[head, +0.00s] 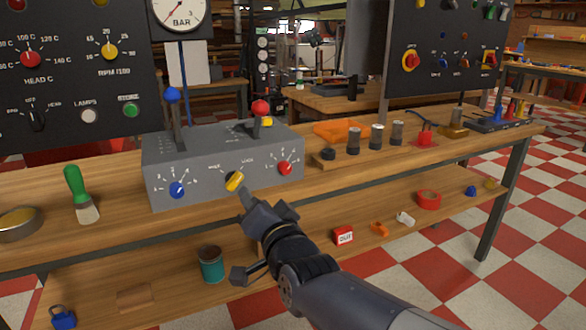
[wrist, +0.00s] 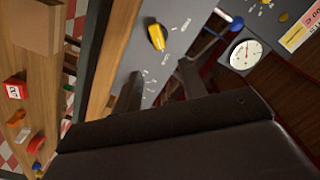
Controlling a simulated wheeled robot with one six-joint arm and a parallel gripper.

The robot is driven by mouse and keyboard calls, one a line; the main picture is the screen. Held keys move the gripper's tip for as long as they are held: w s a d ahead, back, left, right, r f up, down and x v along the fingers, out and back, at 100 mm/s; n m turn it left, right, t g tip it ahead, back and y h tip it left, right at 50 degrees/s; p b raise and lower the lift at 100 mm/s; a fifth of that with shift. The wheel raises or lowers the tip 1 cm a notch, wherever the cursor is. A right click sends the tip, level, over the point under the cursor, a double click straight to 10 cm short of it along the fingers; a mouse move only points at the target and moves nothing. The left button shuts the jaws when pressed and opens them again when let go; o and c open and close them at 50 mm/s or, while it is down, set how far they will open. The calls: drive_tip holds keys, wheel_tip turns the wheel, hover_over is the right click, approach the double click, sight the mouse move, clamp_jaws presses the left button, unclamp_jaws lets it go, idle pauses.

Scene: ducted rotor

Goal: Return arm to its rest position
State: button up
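My arm reaches in from the lower right in the head view, with my gripper (head: 247,198) just in front of the grey control box (head: 220,150). The yellow knob (head: 235,181) on the box's front lies just beyond the fingertips. In the wrist view my gripper (wrist: 160,88) shows two dark fingers apart with nothing between them. The yellow knob (wrist: 157,37) is ahead of them, apart from both. Part of the gripper is hidden behind the wrist in the head view.
The box carries a blue knob (head: 177,189), a red knob (head: 285,168) and levers with a blue ball (head: 172,95) and a red ball (head: 261,107). A green-handled brush (head: 78,190) lies at left. A lower shelf (head: 330,262) holds a can (head: 211,264) and small items.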

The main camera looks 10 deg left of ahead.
sight(240, 178)
drive_tip(key=b+x, duration=0.1)
drive_tip(key=x, duration=0.9)
drive_tip(key=shift+d, duration=0.1)
